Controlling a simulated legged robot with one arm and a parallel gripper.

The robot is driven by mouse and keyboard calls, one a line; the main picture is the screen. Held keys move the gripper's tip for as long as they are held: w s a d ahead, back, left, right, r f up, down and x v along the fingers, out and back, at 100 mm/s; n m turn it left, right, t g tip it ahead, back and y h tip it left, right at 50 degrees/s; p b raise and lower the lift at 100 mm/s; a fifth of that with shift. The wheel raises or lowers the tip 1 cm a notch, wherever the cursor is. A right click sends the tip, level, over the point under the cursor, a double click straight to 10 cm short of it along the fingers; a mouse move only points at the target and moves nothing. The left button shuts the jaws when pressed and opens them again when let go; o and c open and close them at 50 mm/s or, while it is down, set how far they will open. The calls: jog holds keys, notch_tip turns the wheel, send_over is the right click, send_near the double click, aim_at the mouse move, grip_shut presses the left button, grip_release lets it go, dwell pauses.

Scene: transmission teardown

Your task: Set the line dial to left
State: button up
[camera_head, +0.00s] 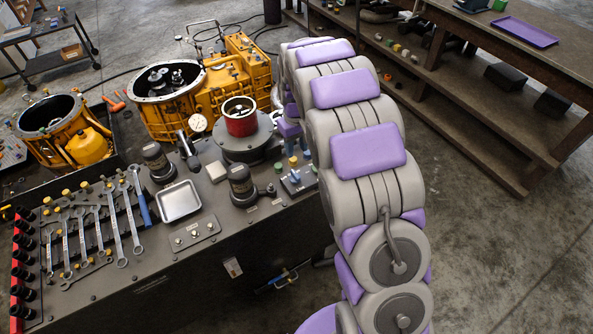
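The bench (250,231) bears several controls, and I cannot tell for sure which one is the line dial. A small grey panel with coloured knobs (297,183) sits near the bench's right end, partly close to my arm. Another low panel with small knobs (191,236) sits at the front edge. A round white gauge (198,123) stands behind the black cylinders. The setting of any dial is too small to read. My grey and purple arm reaches over the bench's right end. My gripper (291,130) seems to be at its far end, above the coloured-knob panel; its fingers are mostly hidden.
Wrenches (118,225) lie at left. Yellow transmission housings (170,105) stand behind. A wooden workbench (500,70) is at right, with open floor between.

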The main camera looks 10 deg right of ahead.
jog(key=b, duration=0.1)
send_over(294, 173)
jog(key=f, duration=0.7)
jog(key=shift+a+f, duration=0.1)
jog(key=shift+a, duration=0.15)
jog(key=f, duration=0.1)
jog(key=d+f, duration=0.1)
jog(key=f, duration=0.1)
jog(key=shift+w, duration=0.1)
jog(key=shift+d+f, duration=0.1)
jog(key=shift+f, duration=0.35)
jog(key=shift+a, duration=0.45)
jog(key=shift+c, duration=0.6)
jog(key=shift+d, duration=0.2)
grip_shut()
